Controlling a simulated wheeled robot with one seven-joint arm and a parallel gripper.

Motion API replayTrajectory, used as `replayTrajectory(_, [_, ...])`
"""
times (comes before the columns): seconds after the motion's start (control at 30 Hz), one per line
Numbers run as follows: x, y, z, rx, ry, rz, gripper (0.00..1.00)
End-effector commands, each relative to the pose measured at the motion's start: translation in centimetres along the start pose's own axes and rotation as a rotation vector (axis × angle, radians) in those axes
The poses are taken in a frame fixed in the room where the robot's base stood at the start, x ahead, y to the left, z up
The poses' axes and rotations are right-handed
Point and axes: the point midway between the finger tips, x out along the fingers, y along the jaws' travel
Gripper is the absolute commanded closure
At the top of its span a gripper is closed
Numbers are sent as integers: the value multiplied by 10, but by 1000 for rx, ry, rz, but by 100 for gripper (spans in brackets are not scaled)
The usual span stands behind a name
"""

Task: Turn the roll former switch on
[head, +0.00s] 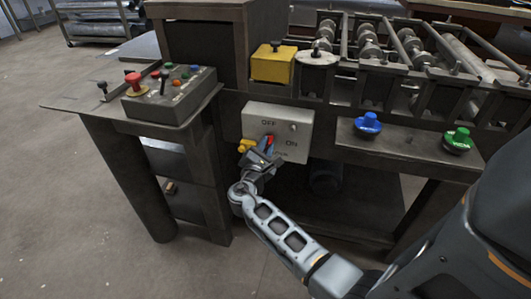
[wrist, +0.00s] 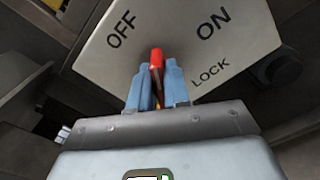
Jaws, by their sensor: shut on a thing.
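The roll former switch is a light grey box (head: 296,148) on the front of the machine, marked OFF at the top and ON at the right. The box also fills the top of the wrist view (wrist: 150,30), where a LOCK mark shows. Its red handle (head: 270,139) stands between the blue fingers of my gripper (head: 263,153). In the wrist view the red handle (wrist: 157,58) points up, toward the gap between OFF and ON. My gripper (wrist: 158,78) is shut on it. The fingers hide the lower handle and pivot.
A grey control box (head: 170,100) with a red button (head: 133,80) sits on the left ledge. A yellow box (head: 273,65) is above the switch. Blue (head: 368,123) and green (head: 458,138) knobs sit on the right ledge. Rollers (head: 368,38) lie behind. The floor at left is open.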

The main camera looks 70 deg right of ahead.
Motion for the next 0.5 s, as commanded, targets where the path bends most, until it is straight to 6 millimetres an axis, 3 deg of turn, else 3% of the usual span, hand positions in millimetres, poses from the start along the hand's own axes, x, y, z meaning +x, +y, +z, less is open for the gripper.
replayTrajectory(0.5, [-1, -6, -6, 491, 1, 1, 100])
